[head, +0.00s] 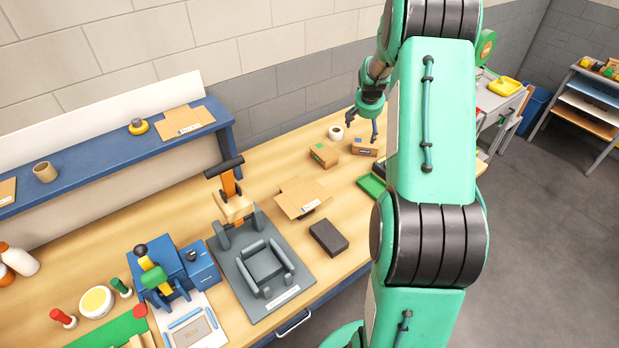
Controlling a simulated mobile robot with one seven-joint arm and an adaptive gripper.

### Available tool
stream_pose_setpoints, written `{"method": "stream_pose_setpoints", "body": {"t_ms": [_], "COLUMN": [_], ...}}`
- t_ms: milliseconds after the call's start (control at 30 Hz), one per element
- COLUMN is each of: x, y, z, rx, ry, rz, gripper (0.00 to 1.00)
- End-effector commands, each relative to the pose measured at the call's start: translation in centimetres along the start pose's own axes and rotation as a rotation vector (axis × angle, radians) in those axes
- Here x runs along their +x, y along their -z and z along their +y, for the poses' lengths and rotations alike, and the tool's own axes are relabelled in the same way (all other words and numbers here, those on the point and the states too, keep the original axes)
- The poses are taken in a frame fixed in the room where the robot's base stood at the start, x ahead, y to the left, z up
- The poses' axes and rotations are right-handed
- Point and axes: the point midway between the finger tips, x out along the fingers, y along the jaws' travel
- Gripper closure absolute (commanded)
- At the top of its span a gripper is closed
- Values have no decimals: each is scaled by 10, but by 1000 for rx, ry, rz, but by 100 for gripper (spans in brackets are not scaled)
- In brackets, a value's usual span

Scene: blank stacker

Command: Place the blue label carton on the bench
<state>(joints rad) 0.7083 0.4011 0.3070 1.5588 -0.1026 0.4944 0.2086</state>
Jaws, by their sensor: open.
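The blue label carton (365,148) is a small brown box with a blue label, and it appears to rest on the wooden bench (268,176) near its far right part. My gripper (361,135) is open above the carton, fingers pointing down and spread apart. It seems clear of the carton, though the exact gap is hard to judge. My arm hides the bench just right of the carton.
A carton with a green label (323,156) and a white roll (336,132) stand close by on the left. A green tray (371,186) lies nearer. Flat cardboard (300,198), a dark block (329,237) and a grey press (262,262) stand further left.

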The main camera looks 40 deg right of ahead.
Motion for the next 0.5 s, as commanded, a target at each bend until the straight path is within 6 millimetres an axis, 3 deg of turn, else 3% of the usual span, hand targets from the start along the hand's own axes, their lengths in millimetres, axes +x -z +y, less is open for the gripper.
{"method": "stream_pose_setpoints", "body": {"t_ms": [267, 500], "x": [-63, -151], "y": [-14, -52], "z": [-42, -96], "rx": [-58, -148], "ry": [24, 62], "rz": [13, 26], "gripper": [9, 9]}}
